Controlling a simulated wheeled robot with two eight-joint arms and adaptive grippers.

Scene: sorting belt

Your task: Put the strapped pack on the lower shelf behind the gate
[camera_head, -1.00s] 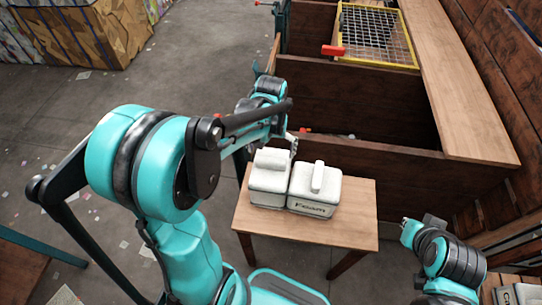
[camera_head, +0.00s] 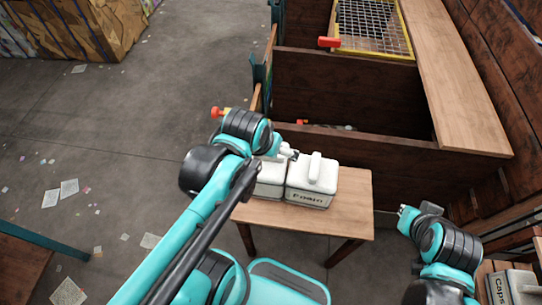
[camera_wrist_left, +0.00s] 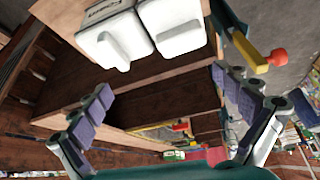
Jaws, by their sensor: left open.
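Two white packs stand side by side on a small wooden table (camera_head: 345,215). The right pack (camera_head: 312,185) has a raised handle and a printed label; the left pack (camera_head: 269,182) is partly hidden by my left arm. I cannot tell which is the strapped pack. In the left wrist view both packs, right one (camera_wrist_left: 118,45) and left one (camera_wrist_left: 175,28), lie at the top edge. My left gripper (camera_head: 290,152) is above and behind them, open and empty; its spread fingers show in the wrist view (camera_wrist_left: 165,97). A yellow-framed mesh gate (camera_head: 375,28) is at the far top. My right gripper (camera_head: 405,211) is right of the table.
Dark wooden bays (camera_head: 345,95) with upright partitions stand behind the table; their lower insides are shadowed. A light wooden board (camera_head: 465,100) runs along their right. A red handle (camera_head: 329,42) sits by the gate. More white packs (camera_head: 515,290) are at lower right.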

